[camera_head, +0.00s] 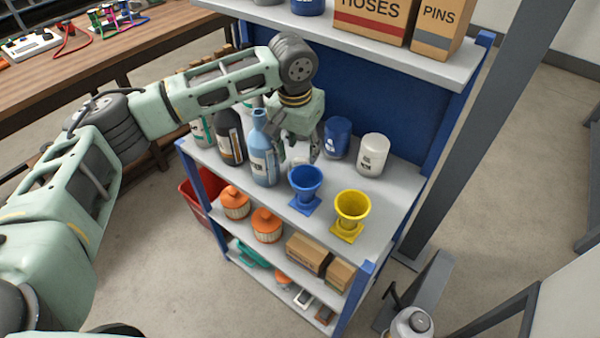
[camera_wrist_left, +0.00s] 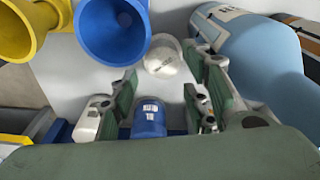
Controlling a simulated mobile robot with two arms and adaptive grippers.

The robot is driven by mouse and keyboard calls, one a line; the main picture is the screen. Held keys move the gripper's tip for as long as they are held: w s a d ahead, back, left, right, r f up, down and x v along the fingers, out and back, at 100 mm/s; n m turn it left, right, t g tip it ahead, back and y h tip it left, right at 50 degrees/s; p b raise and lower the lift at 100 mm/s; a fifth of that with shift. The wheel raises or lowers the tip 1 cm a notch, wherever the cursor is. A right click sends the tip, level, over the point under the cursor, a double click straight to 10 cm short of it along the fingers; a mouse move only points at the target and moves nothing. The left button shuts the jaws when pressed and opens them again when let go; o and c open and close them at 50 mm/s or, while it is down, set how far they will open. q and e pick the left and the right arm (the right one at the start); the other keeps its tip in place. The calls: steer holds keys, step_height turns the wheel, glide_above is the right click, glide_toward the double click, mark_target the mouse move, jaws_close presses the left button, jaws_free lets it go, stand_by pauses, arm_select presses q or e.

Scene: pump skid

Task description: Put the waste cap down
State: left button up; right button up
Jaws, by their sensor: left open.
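A pale, rounded object with small dark markings, which looks like the waste cap (camera_wrist_left: 166,60), shows in the left wrist view just beyond my fingertips. It appears to rest on the grey shelf (camera_head: 375,205). My left gripper (camera_head: 301,156) points down over that shelf, among the bottles and funnels. Its fingers (camera_wrist_left: 161,80) are apart in the left wrist view, and nothing is clamped between them. In the head view my gripper and the bottles mostly hide the cap. My right gripper is not in view.
A light blue bottle (camera_head: 264,150) stands close left of my gripper. A blue funnel (camera_head: 306,188) and a yellow funnel (camera_head: 351,214) stand in front. A blue jar (camera_head: 337,138) and a white jar (camera_head: 373,155) stand behind right. An upper shelf (camera_head: 345,45) overhangs the back.

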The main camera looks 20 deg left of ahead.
mark_target(301, 163)
arm_select(q)
steer(key=f, duration=0.5)
steer(key=shift+w+d, duration=0.1)
steer(key=shift+w, duration=0.2)
steer(key=shift+f, duration=0.3)
steer(key=shift+w+f, duration=0.1)
steer(key=shift+f, duration=0.1)
steer(key=c, duration=1)
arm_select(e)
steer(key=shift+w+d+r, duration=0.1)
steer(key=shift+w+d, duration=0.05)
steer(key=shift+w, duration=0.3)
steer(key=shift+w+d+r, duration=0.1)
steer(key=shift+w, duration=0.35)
arm_select(q)
steer(key=shift+r, duration=0.1)
